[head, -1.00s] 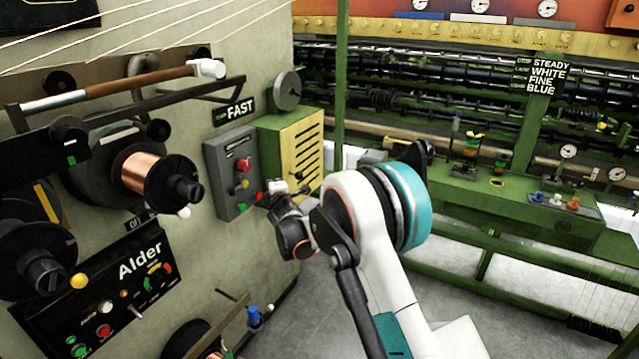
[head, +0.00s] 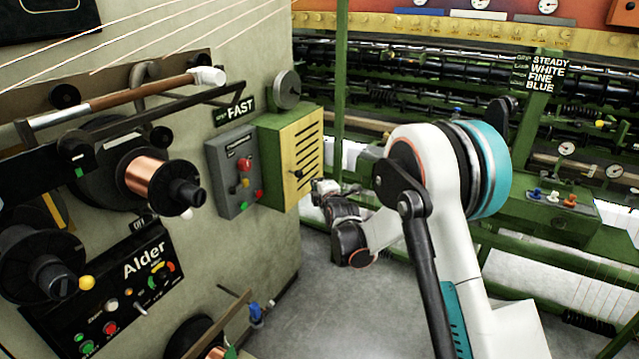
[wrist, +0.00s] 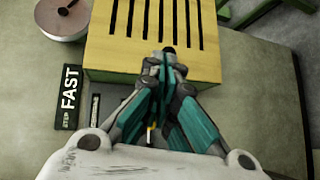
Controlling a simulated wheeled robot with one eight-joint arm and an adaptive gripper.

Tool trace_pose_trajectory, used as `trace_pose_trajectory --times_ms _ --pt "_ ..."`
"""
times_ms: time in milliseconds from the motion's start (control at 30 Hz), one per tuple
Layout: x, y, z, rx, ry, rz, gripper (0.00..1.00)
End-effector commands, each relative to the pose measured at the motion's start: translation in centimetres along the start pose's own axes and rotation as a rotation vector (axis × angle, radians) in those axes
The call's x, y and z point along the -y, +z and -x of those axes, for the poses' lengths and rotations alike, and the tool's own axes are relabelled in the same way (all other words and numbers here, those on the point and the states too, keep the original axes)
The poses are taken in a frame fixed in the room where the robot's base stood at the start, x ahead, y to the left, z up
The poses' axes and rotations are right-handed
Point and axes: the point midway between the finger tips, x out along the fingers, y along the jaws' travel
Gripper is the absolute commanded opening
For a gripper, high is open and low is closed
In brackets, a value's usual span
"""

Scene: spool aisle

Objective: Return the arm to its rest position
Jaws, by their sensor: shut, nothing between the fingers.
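My gripper (wrist: 166,65) shows in the wrist view with its teal-and-grey fingers together and nothing between them. In the head view my gripper (head: 322,187) is small, in front of the green machine frame and just right of the yellow slotted box. My white and teal arm reaches up from the bottom right and bends toward it. The gripper appears apart from the box in the head view, though the exact gap is hard to tell.
The yellow slotted box (head: 298,155) and a grey switch box (head: 234,172) with coloured buttons are on the wall at left. A copper spool (head: 148,174) and the Alder panel (head: 105,290) are further left. A green machine (head: 560,205) stands at right. Grey floor (head: 310,310) is clear between.

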Motion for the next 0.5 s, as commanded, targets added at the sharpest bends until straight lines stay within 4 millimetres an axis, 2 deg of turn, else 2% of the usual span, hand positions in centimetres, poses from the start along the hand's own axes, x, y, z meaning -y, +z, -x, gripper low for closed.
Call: trace_pose_trajectory --times_ms 500 --pt "-0.47 0.39 0.52 0.001 -0.006 -0.014 0.00"
